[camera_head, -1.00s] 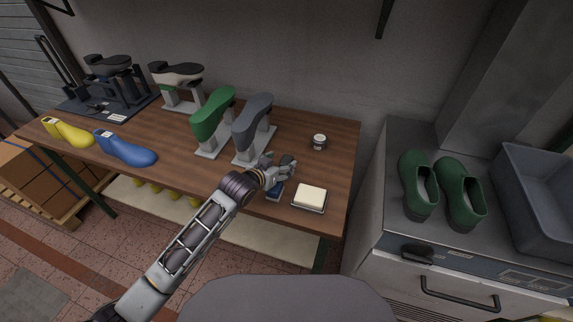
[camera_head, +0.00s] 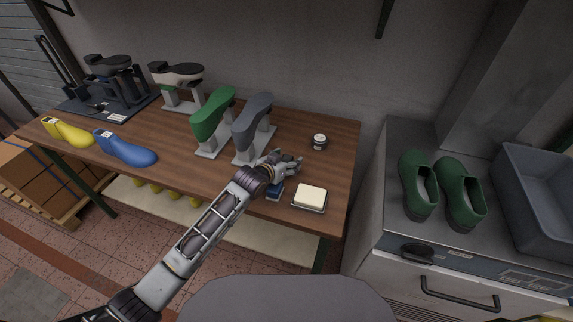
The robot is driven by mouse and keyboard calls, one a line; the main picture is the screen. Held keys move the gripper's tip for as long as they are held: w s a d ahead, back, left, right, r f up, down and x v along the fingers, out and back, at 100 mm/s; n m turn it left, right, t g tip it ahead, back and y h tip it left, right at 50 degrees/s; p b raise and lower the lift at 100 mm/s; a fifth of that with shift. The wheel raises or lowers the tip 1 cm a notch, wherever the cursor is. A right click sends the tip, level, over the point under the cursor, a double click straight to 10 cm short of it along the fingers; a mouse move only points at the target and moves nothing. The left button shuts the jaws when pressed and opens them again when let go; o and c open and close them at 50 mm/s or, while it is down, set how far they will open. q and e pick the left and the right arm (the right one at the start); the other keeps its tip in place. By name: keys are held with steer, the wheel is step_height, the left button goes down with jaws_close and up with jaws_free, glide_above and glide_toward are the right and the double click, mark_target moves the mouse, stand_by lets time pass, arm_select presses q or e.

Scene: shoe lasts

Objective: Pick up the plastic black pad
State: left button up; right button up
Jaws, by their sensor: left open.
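I cannot single out a plastic black pad with certainty. A cream block (camera_head: 311,195) lies at the table's front right, with a thin dark edge (camera_head: 309,210) showing under it. A small dark blue item (camera_head: 275,192) lies to its left, partly hidden by my left wrist. My left gripper (camera_head: 292,163) is open and empty, above the table, just right of the grey shoe last (camera_head: 253,122) and behind the cream block. Whether it touches anything cannot be told. My right gripper is not in view.
The wooden table (camera_head: 332,165) also bears a green last (camera_head: 213,113), a blue last (camera_head: 124,149), a yellow last (camera_head: 68,132) and a small jar (camera_head: 319,141). Green shoes (camera_head: 459,194) and a grey bin (camera_head: 540,205) stand on the metal unit at right.

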mark_target(286, 159)
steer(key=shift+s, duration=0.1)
arm_select(q)
steer(key=c, duration=0.9)
steer(key=shift+c, duration=1.6)
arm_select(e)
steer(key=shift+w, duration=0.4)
arm_select(q)
steer(key=shift+r, duration=0.1)
step_height(286, 159, up, 9)
steer(key=shift+r, duration=0.45)
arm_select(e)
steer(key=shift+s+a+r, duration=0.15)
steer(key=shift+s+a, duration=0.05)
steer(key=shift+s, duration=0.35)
